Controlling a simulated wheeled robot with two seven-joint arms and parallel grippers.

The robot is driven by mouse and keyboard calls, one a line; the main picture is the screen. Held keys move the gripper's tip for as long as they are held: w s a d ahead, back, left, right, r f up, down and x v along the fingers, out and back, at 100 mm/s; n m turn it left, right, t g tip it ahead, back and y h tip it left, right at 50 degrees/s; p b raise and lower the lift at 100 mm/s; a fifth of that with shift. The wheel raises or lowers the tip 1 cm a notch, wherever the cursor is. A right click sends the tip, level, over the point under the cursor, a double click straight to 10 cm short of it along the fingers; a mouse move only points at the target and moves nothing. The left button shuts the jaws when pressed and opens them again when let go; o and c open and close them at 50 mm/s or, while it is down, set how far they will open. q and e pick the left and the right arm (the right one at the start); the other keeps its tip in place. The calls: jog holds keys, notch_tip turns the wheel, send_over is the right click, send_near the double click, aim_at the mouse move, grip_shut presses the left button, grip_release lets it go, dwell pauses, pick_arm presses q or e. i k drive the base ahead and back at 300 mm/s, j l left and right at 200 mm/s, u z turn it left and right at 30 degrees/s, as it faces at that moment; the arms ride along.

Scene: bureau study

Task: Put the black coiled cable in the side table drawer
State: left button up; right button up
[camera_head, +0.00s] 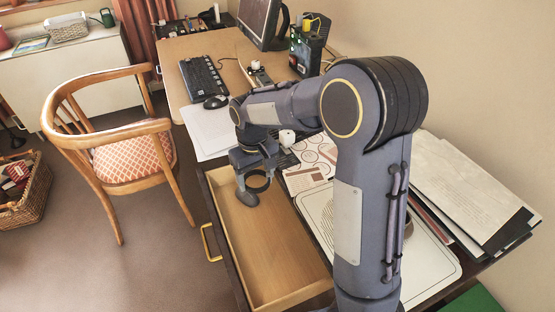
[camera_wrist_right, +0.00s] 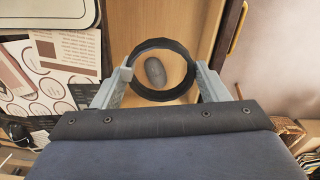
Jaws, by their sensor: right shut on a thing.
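The black coiled cable (camera_wrist_right: 161,97) is a dark ring held between the two fingers of my right gripper (camera_wrist_right: 163,82) in the right wrist view. In the head view my right gripper (camera_head: 254,183) is shut on the cable, over the far end of the open side table drawer (camera_head: 275,250). The drawer's wooden floor also shows beneath the ring in the wrist view. The gap between cable and drawer floor is hard to judge. My left gripper is not in view.
A grey oval object (camera_wrist_right: 155,72) shows through the ring against the drawer floor. Printed papers (camera_head: 307,168) and a white board (camera_head: 425,257) lie right of the drawer. A wooden chair (camera_head: 120,155) stands to the left. The near part of the drawer is clear.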

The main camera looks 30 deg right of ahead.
aim_at(262, 231)
jog(key=j+z, duration=0.25)
jog(key=j, duration=0.2)
jog(key=j+z, duration=0.3)
jog(key=j, duration=0.2)
jog(key=i+j+z, duration=0.85)
jog(key=j+z, duration=0.15)
jog(key=j, duration=0.05)
